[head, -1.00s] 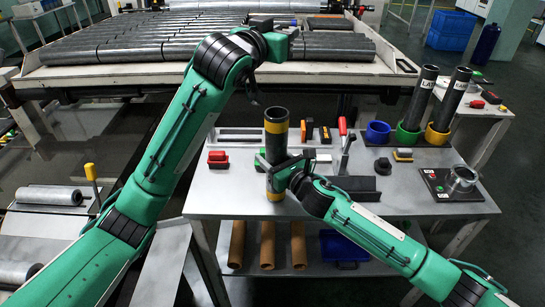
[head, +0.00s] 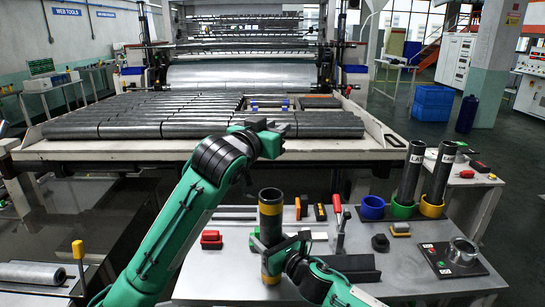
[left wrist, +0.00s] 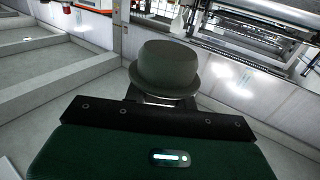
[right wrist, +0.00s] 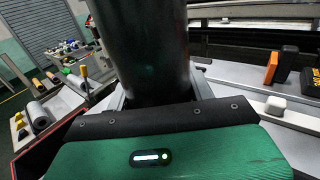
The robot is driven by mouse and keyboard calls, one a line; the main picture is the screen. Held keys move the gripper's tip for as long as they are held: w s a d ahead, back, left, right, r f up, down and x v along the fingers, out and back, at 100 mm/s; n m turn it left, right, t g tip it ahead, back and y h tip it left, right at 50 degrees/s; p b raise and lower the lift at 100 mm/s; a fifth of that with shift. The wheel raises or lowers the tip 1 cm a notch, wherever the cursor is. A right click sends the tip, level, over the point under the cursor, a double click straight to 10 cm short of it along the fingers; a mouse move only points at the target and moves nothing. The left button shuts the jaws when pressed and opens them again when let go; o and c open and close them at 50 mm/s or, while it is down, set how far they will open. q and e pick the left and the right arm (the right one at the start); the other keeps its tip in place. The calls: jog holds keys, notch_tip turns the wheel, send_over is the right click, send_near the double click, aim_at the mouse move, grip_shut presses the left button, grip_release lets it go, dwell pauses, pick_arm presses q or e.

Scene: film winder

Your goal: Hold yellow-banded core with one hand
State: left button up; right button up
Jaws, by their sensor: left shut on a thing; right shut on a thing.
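The yellow-banded core (head: 271,208) is a dark tube with yellow bands, upright at the near left of the grey table. My right gripper (head: 270,247) is shut around its middle. In the right wrist view the dark core (right wrist: 147,50) rises between the fingers. I cannot tell whether its foot touches the table. My left gripper (head: 283,128) is higher up, above and apart from the core, in front of the roll rack. In the left wrist view it is shut on a dark brimmed plug (left wrist: 168,68); the head view hardly shows this plug.
On the table (head: 222,285) are a red block (head: 211,239), a red-handled tool (head: 338,213) and a black knob (head: 380,242). Two tall dark tubes stand in a green ring (head: 403,210) and a yellow ring (head: 431,206). A metal-collared fixture (head: 462,252) sits at right.

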pick_arm(q)
jog(key=shift+s+f, duration=0.1)
jog(key=shift+f, duration=2.1)
jog(key=shift+f, duration=2.8)
jog(key=shift+f, duration=0.15)
jog(key=shift+f, duration=1.35)
jog(key=o, duration=1.1)
